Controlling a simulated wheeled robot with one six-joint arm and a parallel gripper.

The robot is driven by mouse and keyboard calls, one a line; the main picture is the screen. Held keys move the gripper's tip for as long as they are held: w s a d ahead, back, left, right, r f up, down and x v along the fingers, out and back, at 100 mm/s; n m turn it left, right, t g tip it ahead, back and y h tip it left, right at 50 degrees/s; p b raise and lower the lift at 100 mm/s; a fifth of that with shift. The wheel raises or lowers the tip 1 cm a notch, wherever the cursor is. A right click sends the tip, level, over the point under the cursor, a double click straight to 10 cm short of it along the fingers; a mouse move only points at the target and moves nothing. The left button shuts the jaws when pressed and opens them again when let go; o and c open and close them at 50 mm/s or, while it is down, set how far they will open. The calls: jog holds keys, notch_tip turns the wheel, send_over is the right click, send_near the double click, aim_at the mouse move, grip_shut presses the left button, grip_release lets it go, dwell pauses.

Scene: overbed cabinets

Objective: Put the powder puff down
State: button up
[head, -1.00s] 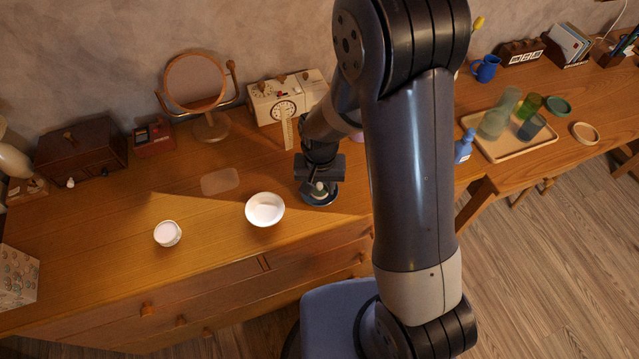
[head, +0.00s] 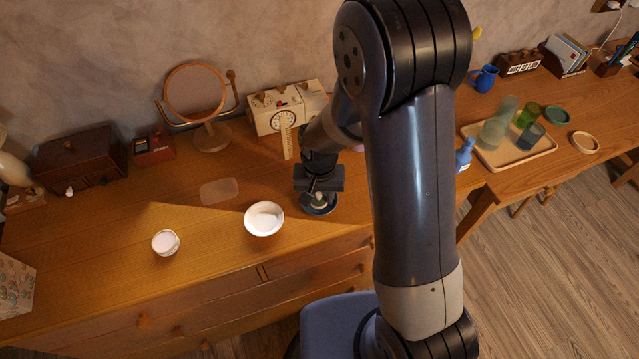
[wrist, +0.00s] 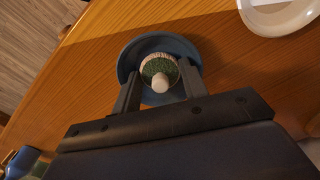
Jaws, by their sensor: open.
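The powder puff (wrist: 160,68) is a round green and whitish pad with a pale knob on top. It sits in a small blue dish (wrist: 136,50) on the wooden dresser. In the wrist view, my gripper (wrist: 160,85) is open, with one finger on each side of the knob and gaps between. In the head view, the puff (head: 319,199) shows small below my gripper (head: 319,192), inside the dish (head: 328,210). The puff's underside is hidden.
A white bowl (head: 264,219) stands just left of the dish, and a small white jar (head: 165,242) farther left. A round mirror (head: 195,92) and a clock box (head: 285,108) stand at the back. A tray of cups (head: 510,155) is at the right.

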aim_at(319, 195)
jog(key=shift+r+p, duration=0.25)
jog(key=shift+p, duration=0.15)
notch_tip(319, 195, up, 12)
